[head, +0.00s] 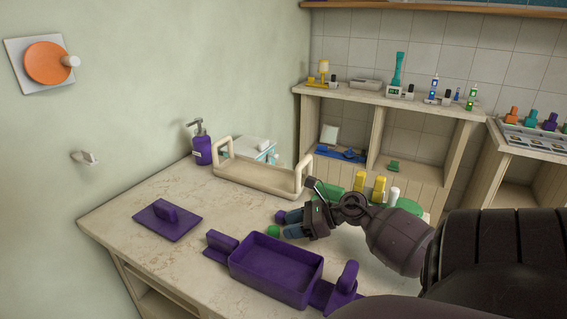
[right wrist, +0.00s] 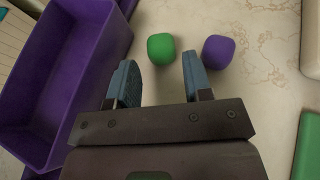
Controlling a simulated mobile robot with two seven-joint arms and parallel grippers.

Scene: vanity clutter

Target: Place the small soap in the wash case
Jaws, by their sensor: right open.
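Two small rounded blocks, one green (head: 273,231) and one purple (head: 280,216), lie on the counter; I cannot tell which is the small soap. In the right wrist view the green block (right wrist: 161,48) sits just ahead of the gap between my fingers, and the purple block (right wrist: 218,51) lies to its right, outside the gap. My right gripper (head: 287,224) is open and empty, low by the blocks. The open purple case (head: 277,286), likely the wash case, is in front of it and looks empty; it also shows at the left of the wrist view (right wrist: 26,118). My left gripper is not in view.
A purple lid-like plate with a handle (head: 182,227) lies at the left. A beige handled tray (head: 255,190) and a purple pump bottle (head: 202,148) stand behind. Yellow bottles (head: 378,187) stand beyond my gripper.

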